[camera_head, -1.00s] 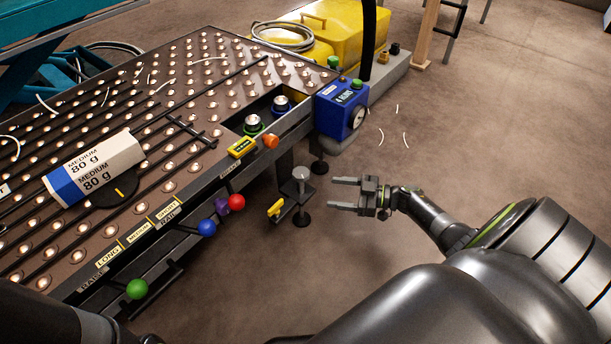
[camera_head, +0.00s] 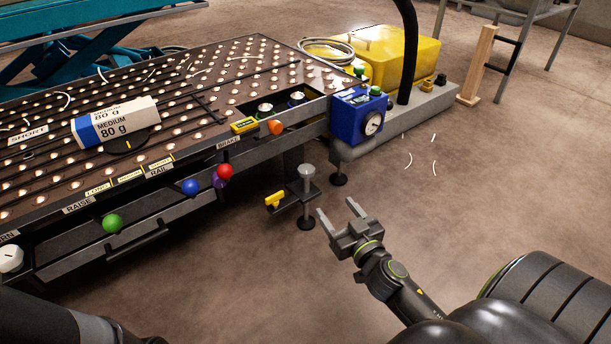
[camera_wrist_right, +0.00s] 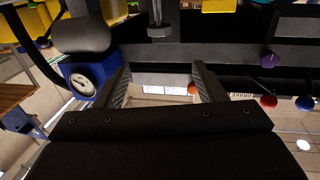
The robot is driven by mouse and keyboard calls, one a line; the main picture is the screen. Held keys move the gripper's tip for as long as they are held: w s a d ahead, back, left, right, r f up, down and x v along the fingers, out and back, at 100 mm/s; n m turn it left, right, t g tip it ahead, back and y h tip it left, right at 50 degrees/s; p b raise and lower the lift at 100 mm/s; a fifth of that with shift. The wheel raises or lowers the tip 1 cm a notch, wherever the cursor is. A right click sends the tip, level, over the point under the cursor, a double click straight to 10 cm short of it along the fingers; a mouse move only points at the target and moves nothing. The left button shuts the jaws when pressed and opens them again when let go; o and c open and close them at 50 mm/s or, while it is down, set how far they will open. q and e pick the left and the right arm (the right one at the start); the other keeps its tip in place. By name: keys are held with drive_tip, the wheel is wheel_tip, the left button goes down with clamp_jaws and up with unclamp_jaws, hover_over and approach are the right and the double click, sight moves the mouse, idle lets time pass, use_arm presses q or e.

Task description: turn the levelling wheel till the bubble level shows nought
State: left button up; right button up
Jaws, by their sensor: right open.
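A grey round-topped post (camera_head: 306,174) on a black foot stands at the table's front edge. A small yellow fitting (camera_head: 275,199) sits on the bracket beside it; I cannot tell whether this is the bubble level, and no bubble is readable. Which part is the levelling wheel is not certain; a white knob (camera_head: 11,258) also shows at the far left. My right gripper (camera_head: 337,208) is open and empty, a little right of the post and apart from it. In the right wrist view its open fingers (camera_wrist_right: 164,78) frame the table's edge. My left gripper is out of view.
A blue box with a dial (camera_head: 357,115) stands at the table corner. Red (camera_head: 225,171), blue (camera_head: 190,187) and green (camera_head: 112,223) knobs stick out along the front. A paper ream (camera_head: 115,121) lies on the ball table. Floor to the right is open.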

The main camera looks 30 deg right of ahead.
sight(306, 168)
drive_tip(key=w, duration=0.5)
drive_tip(key=w+d+b, duration=0.1)
drive_tip(key=w, duration=0.5)
drive_tip(key=w+d, duration=0.1)
drive_tip(key=w, duration=0.5)
drive_tip(key=shift+w+d+b, duration=0.1)
drive_tip(key=shift+d+b, duration=0.1)
drive_tip(key=shift+b, duration=0.1)
drive_tip(key=shift+c, duration=0.3)
drive_tip(key=c, duration=0.9)
